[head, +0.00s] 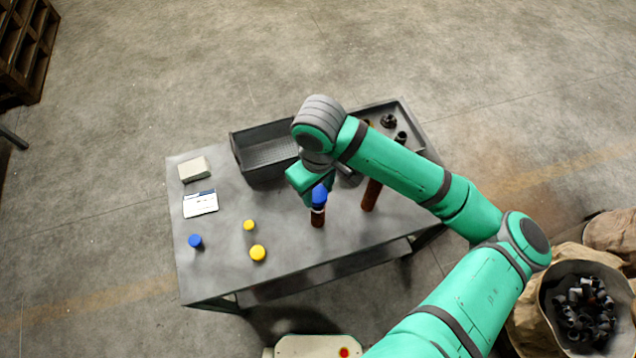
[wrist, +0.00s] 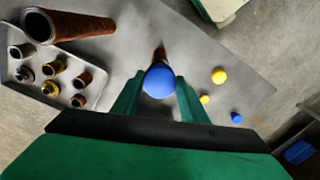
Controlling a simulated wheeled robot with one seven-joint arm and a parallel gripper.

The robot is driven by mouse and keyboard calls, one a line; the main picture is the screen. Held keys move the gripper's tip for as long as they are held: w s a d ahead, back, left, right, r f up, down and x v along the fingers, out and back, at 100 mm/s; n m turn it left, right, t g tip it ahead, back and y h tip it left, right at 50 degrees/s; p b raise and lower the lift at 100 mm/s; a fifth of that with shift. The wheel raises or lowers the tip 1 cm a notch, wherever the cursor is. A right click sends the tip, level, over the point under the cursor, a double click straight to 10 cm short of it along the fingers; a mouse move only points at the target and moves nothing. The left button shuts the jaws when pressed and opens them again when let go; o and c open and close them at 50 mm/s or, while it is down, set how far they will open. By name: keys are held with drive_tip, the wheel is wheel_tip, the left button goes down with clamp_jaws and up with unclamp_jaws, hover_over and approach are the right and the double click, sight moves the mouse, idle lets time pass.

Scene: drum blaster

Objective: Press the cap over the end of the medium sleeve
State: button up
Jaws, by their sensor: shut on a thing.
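A blue cap (head: 319,194) is held between the two fingers of my gripper (wrist: 158,98). The cap also shows in the wrist view (wrist: 158,82). A brown sleeve (head: 318,218) stands upright on the table, in line below the cap. In the wrist view the cap hides most of that sleeve (wrist: 160,54). I cannot tell whether the cap touches the sleeve's end or is just above it. A wider brown sleeve (wrist: 75,25) stands nearby; in the head view (head: 370,196) my arm partly covers it. I cannot tell for sure which is the medium one.
A small blue cap (head: 195,241) and two yellow caps (head: 258,253) (head: 249,225) lie on the grey table (head: 285,250). A card (head: 200,203), a pale box (head: 194,169) and an empty dark bin (head: 265,152) are at the left and back. A tray (wrist: 98,78) holds several fittings.

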drive_tip(key=shift+f, duration=2.25)
drive_tip(key=shift+s+f, duration=0.1)
drive_tip(key=shift+f, duration=0.85)
idle(0.9)
drive_tip(key=o, duration=1.1)
drive_tip(key=shift+o, duration=0.6)
drive_tip(key=o, duration=0.4)
drive_tip(key=shift+c, duration=0.2)
drive_tip(key=shift+r, duration=0.15)
drive_tip(key=shift+r, duration=2.4)
